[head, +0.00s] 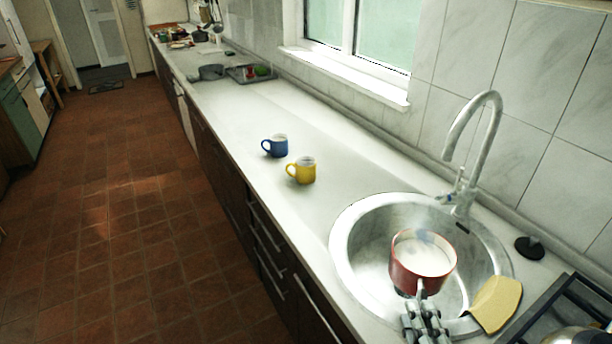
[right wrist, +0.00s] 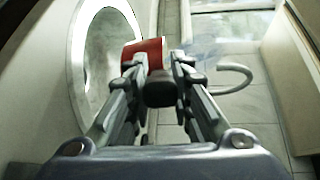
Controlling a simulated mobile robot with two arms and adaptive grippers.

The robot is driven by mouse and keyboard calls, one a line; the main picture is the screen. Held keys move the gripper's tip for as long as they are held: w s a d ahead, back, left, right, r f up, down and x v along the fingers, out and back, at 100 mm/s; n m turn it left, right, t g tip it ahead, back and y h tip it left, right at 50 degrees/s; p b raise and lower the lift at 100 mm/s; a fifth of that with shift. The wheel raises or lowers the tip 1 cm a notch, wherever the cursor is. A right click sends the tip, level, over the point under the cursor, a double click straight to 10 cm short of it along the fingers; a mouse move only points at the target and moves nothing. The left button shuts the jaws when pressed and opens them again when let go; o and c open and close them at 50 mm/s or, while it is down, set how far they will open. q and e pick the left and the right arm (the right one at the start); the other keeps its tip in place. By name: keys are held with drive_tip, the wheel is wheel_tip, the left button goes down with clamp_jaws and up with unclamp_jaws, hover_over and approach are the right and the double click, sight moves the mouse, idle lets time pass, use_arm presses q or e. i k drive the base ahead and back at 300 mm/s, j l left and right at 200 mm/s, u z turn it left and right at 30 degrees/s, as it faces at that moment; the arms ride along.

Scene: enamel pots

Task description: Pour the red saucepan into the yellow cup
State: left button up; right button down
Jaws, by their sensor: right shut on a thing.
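The red saucepan (head: 408,275) is upright over the round sink in the head view, with pale liquid inside and faint steam above it. My right gripper (head: 424,318) is shut on its handle. In the right wrist view the fingers (right wrist: 160,85) close around the dark handle, and part of the red pan wall (right wrist: 145,47) shows beyond them. The yellow cup (head: 302,172) stands upright on the white counter, left of the sink, apart from the pan. Its inside is barely visible. My left gripper is not in view.
A blue cup (head: 276,146) stands just behind the yellow one. The sink (head: 345,235) and its tall curved tap (head: 490,125) are close to the pan. A yellow cloth-like piece (head: 496,303) lies at the sink's right edge.

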sight(301, 170)
drive_tip(key=i+j+z, duration=0.1)
drive_tip(key=j, duration=0.3)
drive_tip(key=i+j+z, duration=0.1)
drive_tip(key=j, duration=0.35)
drive_tip(key=i+j+z, duration=0.1)
drive_tip(key=i+j, duration=0.15)
drive_tip(key=j, duration=0.2)
drive_tip(key=i+j+z, duration=0.1)
drive_tip(key=j, duration=0.35)
drive_tip(key=i+j+z, duration=0.15)
drive_tip(key=j, duration=0.3)
drive_tip(key=i+j+z, duration=0.1)
drive_tip(key=j, duration=0.35)
drive_tip(key=i+j+z, duration=0.1)
drive_tip(key=j, duration=0.3)
drive_tip(key=i+j+z, duration=0.1)
drive_tip(key=j, duration=0.35)
drive_tip(key=i+l, duration=0.1)
drive_tip(key=l, duration=0.35)
drive_tip(key=i, duration=0.05)
